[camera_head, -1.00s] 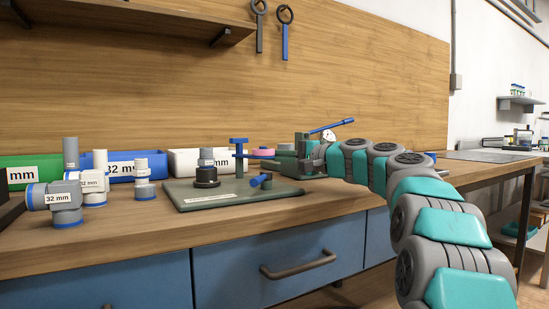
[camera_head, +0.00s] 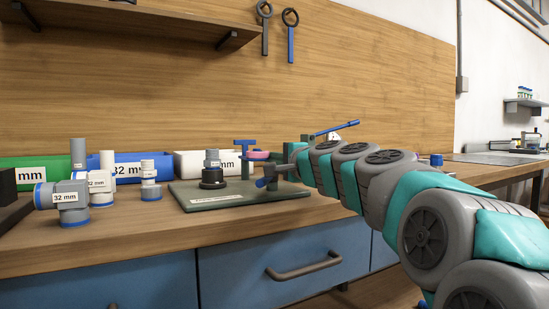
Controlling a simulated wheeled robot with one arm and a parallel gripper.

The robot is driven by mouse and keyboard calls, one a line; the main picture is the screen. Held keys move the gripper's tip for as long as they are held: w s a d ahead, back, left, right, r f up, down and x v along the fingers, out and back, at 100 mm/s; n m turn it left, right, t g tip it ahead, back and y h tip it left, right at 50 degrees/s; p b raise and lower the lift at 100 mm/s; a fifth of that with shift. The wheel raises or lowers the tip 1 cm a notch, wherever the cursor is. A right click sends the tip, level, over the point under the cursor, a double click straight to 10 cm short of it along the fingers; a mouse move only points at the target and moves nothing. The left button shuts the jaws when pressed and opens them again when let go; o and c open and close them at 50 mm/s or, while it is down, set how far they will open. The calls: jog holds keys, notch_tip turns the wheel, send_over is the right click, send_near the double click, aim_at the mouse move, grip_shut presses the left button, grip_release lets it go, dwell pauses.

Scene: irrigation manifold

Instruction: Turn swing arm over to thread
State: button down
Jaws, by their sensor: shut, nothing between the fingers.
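A grey-green base plate (camera_head: 215,203) lies on the bench. On it a black round socket (camera_head: 212,183) holds an upright grey fitting (camera_head: 212,158). To its right is the swing arm post with a blue T-shaped handle (camera_head: 245,146) and a pink ring (camera_head: 258,155). The ring appears to the right of the fitting, not over it. A blue knob (camera_head: 262,183) sits low in front of the post. My gripper (camera_head: 278,168) reaches in from the right beside the post; it is shut and empty. Its tips are small and dark, and I cannot tell whether they touch the arm.
Grey pipe fittings (camera_head: 72,200) with blue collars stand at the left. Green (camera_head: 30,163), blue (camera_head: 128,158) and white (camera_head: 195,163) bins line the back. A blue lever (camera_head: 337,128) sticks up behind my arm. Bench space in front of the plate is clear.

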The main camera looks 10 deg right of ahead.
jog(key=shift+s+a+m+h, duration=0.15)
jog(key=shift+a+m+h, duration=0.2)
jog(key=shift+h, duration=0.25)
jog(key=shift+d, duration=0.1)
